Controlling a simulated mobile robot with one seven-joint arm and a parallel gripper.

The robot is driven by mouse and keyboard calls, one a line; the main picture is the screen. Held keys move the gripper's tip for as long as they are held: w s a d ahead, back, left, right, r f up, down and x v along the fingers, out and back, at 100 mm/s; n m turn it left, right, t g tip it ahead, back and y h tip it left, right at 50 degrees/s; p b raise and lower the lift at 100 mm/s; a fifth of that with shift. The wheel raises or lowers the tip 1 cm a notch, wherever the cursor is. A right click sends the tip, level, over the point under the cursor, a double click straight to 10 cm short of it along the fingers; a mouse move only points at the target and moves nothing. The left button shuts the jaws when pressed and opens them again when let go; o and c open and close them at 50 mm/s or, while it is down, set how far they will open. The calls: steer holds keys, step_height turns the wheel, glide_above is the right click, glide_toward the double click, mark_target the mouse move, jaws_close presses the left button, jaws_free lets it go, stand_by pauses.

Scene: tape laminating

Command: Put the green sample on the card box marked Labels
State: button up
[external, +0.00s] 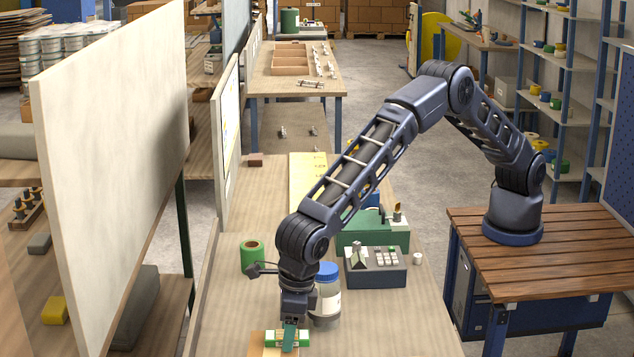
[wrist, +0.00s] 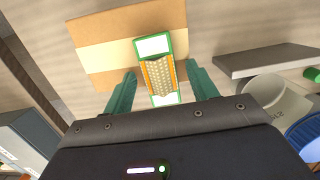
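The green sample (wrist: 153,46), a strip with a green edge, white ends and a pale textured middle, lies across the edge of a tan card box (wrist: 105,28) with a lighter band. In the external view the sample (external: 273,339) is at the bottom, with the box (external: 258,349) under it, partly cut off. My gripper (wrist: 161,72) points down over the sample. Its two green fingers stand on either side of the sample with small gaps, so it is open. In the external view my gripper (external: 290,337) hides the sample's middle. I see no readable marking on the box.
A jar with a blue lid (external: 327,292) stands close right of my gripper. A green tape roll (external: 252,256) and a dark keypad device (external: 376,268) are behind. A tall pale panel (external: 115,160) stands to the left. The bench at right front is clear.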

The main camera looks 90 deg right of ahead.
step_height(320, 180, up, 12)
steer(key=s, duration=0.1)
steer(key=shift+s, duration=0.4)
stand_by(0.3)
steer(key=shift+r, duration=0.1)
steer(key=s+d+r+m, duration=0.1)
steer(key=d+r+m, duration=0.5)
steer(key=d, duration=0.5)
steer(key=s+d+r+m, duration=0.2)
steer(key=d+r+m, duration=0.1)
steer(key=d+r, duration=0.65)
steer(key=s+d+r+m+t, duration=0.1)
steer(key=s+d+r+m, duration=0.3)
steer(key=d, duration=0.5)
steer(key=s+d+r+m, duration=0.2)
steer(key=s+d+m, duration=0.25)
steer(key=d, duration=0.45)
steer(key=s+d+m+t, duration=0.1)
steer(key=s+d+m, duration=0.7)
steer(key=s+d, duration=0.65)
steer(key=s+d+f+m, duration=0.3)
steer(key=s+d+m, duration=0.1)
steer(key=s, duration=0.4)
steer(key=s+d+f+m, duration=0.3)
steer(key=s+m, duration=0.3)
steer(key=s, duration=0.3)
steer(key=shift+s+d+f+t, duration=0.15)
steer(key=shift+d+f+t, duration=0.25)
steer(key=shift+d, duration=0.1)
